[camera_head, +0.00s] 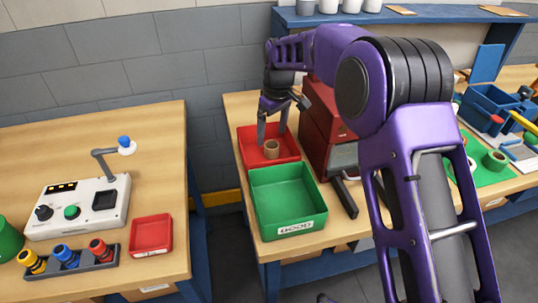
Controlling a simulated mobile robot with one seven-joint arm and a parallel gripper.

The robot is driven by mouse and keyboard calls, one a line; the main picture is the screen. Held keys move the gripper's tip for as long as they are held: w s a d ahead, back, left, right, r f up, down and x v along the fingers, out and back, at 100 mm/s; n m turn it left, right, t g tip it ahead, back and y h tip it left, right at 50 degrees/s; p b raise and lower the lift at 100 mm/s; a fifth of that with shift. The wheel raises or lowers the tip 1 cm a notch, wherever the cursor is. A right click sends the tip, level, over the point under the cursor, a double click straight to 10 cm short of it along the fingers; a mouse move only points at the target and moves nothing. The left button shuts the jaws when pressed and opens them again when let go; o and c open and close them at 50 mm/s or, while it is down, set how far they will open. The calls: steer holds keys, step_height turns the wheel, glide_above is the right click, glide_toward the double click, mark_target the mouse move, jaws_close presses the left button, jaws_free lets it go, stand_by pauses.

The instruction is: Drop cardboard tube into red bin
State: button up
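A short tan cardboard tube (271,150) stands upright inside the red bin (290,155) on the middle table. My gripper (272,136) points down over this bin with its two dark fingers spread apart. The fingertips are just above and behind the tube, and I see no contact between them and it. The gripper appears empty. A smaller red tray (151,235) lies on the left table.
A green bin (288,202) labelled GOOD stands in front of the red bin. A red cabinet-like machine (324,118) with a dark lever stands close on the right. A control box (78,207) is on the left table. My purple arm hides part of the middle table.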

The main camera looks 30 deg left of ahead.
step_height(320, 180, up, 17)
steer(key=d+p, duration=0.2)
steer(key=shift+s+r, duration=0.15)
steer(key=shift+s, duration=0.2)
stand_by(0.3)
